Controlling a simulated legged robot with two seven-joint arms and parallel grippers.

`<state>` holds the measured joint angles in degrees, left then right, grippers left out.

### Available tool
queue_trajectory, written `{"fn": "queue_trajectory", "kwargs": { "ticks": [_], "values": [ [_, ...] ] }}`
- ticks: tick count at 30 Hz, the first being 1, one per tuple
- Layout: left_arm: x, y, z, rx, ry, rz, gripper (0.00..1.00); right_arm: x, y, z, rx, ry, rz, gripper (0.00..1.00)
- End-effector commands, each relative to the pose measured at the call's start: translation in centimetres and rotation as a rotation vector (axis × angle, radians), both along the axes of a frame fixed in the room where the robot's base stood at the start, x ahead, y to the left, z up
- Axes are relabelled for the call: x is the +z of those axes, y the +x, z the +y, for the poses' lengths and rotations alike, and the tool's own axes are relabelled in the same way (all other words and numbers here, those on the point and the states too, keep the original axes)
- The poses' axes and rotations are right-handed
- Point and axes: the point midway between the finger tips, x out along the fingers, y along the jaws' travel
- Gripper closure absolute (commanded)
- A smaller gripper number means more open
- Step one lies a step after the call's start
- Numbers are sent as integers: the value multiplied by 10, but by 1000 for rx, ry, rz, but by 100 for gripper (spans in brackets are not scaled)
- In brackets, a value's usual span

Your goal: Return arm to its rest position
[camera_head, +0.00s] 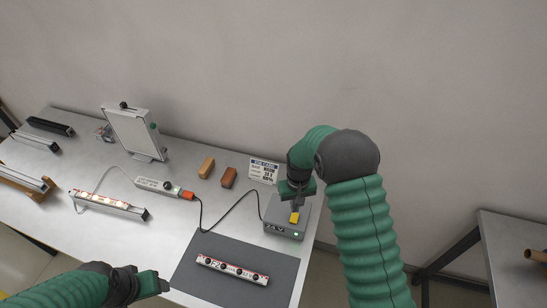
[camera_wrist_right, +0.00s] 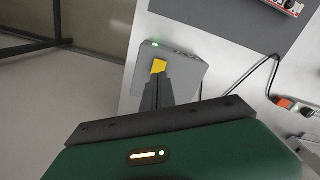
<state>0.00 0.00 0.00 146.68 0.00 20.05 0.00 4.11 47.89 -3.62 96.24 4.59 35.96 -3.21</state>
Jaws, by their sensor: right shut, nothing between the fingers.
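My right arm reaches in from the lower right in the head view. Its gripper (camera_head: 297,200) points down over a grey box (camera_head: 284,228) with a lit green light. In the right wrist view, the shut, empty fingers (camera_wrist_right: 157,92) point at a yellow part (camera_wrist_right: 159,66) on the box (camera_wrist_right: 187,77); I cannot tell whether they touch it. The yellow part also shows in the head view (camera_head: 294,217). My left gripper (camera_head: 150,284) is low at the left, over the table's front; its finger opening is unclear.
On the table (camera_head: 180,220) are a dark mat (camera_head: 215,248) with a light strip (camera_head: 232,269), a lit lamp bar (camera_head: 108,204), a power strip (camera_head: 158,187), two brown blocks, a sign and an upright panel (camera_head: 132,132). A black cable runs to the box.

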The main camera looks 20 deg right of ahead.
Motion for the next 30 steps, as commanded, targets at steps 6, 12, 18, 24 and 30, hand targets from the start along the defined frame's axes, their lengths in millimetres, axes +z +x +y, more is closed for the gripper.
{"fn": "queue_trajectory", "kwargs": {
  "ticks": [6,12,18,24,30],
  "values": [
    [-34,0,0,0,0,0,37,2,-20,12,17,-1,-42,100],
    [-100,0,0,0,0,1,37,6,-102,41,75,-7,-157,100],
    [-127,0,0,0,0,0,37,-1,-164,54,119,-14,-227,100],
    [-126,0,0,0,0,0,37,0,-171,55,124,-14,-232,100],
    [-126,0,0,0,0,0,37,0,-171,55,124,-14,-232,100]
  ]
}}
